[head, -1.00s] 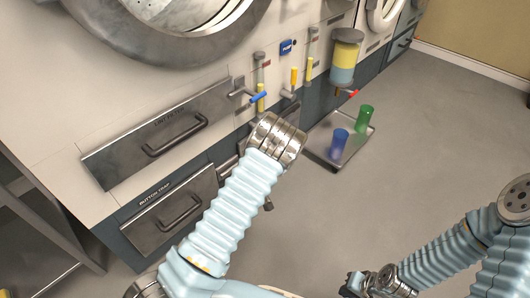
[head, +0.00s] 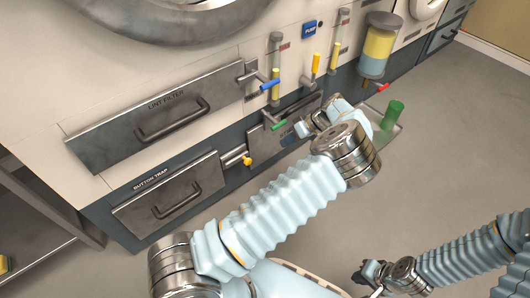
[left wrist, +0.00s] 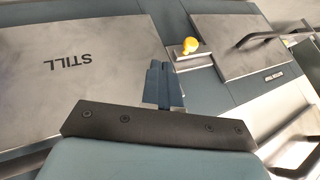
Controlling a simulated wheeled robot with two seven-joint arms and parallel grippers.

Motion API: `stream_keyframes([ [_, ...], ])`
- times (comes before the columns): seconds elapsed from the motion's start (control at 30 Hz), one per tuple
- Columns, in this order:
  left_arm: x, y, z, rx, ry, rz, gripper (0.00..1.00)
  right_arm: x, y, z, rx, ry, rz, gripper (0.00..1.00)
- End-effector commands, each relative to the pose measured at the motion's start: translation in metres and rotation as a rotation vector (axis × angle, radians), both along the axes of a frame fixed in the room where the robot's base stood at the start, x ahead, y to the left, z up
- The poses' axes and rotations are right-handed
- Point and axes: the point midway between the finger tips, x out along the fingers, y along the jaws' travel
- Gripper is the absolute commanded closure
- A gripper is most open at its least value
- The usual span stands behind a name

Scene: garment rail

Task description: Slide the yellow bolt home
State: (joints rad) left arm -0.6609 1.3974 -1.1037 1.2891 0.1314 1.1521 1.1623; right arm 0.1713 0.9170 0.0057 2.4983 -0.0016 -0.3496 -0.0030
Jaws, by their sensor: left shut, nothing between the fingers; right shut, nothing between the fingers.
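The yellow bolt shows as a small yellow knob (head: 247,160) on a short metal bar, between the button trap drawer and the STILL panel. In the left wrist view the yellow knob (left wrist: 191,45) stands on a metal slide plate, up and right of my fingers. My left gripper (head: 289,139) is shut and empty in front of the STILL panel, to the right of the knob and apart from it. Its dark blue fingers (left wrist: 161,85) are together in the left wrist view. My right gripper (head: 362,276) is shut and empty, low over the floor at the right.
The button trap drawer (head: 168,193) and lint filter drawer (head: 165,104) have protruding handles. Blue (head: 270,85), green (head: 278,125) and red (head: 382,87) levers stick out nearby. Floor at right is clear.

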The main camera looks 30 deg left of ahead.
Motion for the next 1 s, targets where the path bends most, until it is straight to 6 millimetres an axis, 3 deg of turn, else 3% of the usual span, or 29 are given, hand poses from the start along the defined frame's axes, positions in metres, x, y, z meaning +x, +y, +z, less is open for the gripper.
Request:
stream_keyframes([
  [0.17, -0.005, 0.012, -0.016, 0.001, 0.004, 0.003, 1.0, 0.0, 0.0, -0.003, 0.0, 0.0, 0.0, 1.0],
  [0.57, -0.023, 0.061, -0.08, 0.001, 0.003, 0.002, 1.0, 0.0, 0.001, -0.01, 0.002, 0.002, 0.002, 1.0],
  [0.8, -0.05, 0.076, -0.071, 0.0, -0.001, 0.001, 1.0, 0.0, 0.001, -0.008, 0.002, 0.001, 0.002, 1.0],
  [1.0, -0.055, 0.08, -0.07, -0.001, 0.0, -0.001, 1.0, 0.0, 0.001, -0.008, 0.002, 0.001, 0.002, 1.0],
])
